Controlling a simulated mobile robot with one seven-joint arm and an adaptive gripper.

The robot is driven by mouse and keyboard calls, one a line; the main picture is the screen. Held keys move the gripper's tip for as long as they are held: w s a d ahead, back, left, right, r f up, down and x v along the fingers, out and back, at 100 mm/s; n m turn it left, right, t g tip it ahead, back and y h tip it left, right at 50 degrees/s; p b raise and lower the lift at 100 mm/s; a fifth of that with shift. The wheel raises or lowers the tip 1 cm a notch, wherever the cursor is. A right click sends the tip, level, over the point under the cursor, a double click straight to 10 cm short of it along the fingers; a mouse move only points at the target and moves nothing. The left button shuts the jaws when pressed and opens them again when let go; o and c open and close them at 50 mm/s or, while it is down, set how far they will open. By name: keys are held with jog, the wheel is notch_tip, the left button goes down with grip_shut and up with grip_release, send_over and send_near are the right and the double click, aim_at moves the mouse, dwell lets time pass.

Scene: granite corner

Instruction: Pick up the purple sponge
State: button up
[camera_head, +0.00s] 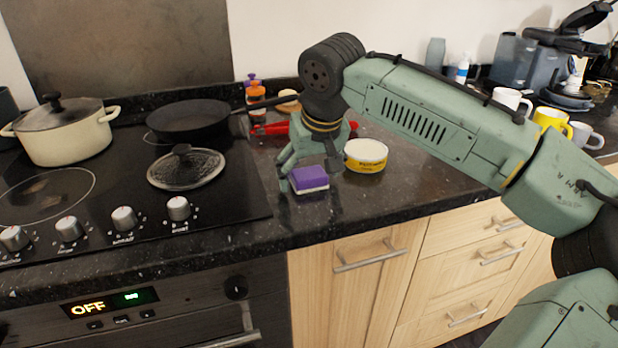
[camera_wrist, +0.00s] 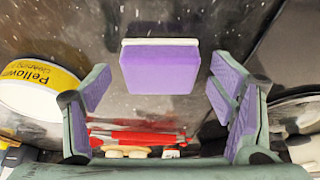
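The purple sponge (camera_head: 310,180) with a thin white layer lies on the dark granite counter, right of the hob. In the wrist view the sponge (camera_wrist: 160,68) is near the top centre, between the lines of my two fingers and ahead of them. My gripper (camera_head: 310,178) is low over the counter at the sponge, with one finger seen at the sponge's left side and the other at its right. In the wrist view my gripper (camera_wrist: 160,100) has its fingers wide apart, with purple-looking inner pads and nothing held. Whether a finger touches the sponge cannot be told.
A yellow-and-white tub (camera_head: 366,157) stands just right of my gripper. Red-handled items (camera_head: 270,128) lie behind it. A glass lid (camera_head: 186,168), a black pan (camera_head: 190,120) and a cream pot (camera_head: 62,135) are on the hob. Mugs (camera_head: 552,121) stand far right. Counter right of the tub is clear.

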aim_at(307, 170)
jog(key=c, duration=1)
jog(key=shift+o, duration=0.2)
jog(key=shift+r, duration=0.55)
notch_tip(307, 170, up, 2)
jog(key=shift+r+b, duration=0.1)
jog(key=shift+b, duration=0.2)
jog(key=s+a+b, duration=0.1)
jog(key=s+a, duration=0.1)
jog(key=s, duration=0.2)
jog(key=s+a+r+b, duration=0.1)
jog(key=s+a, duration=0.2)
jog(key=s, duration=0.2)
jog(key=s+a+b, duration=0.1)
jog(key=s+a, duration=0.1)
jog(key=s, duration=0.3)
jog(key=shift+s+a+r, duration=0.15)
jog(key=shift+a+r, duration=0.1)
jog(key=shift+r, duration=0.1)
jog(key=o, duration=0.4)
jog(key=c, duration=0.5)
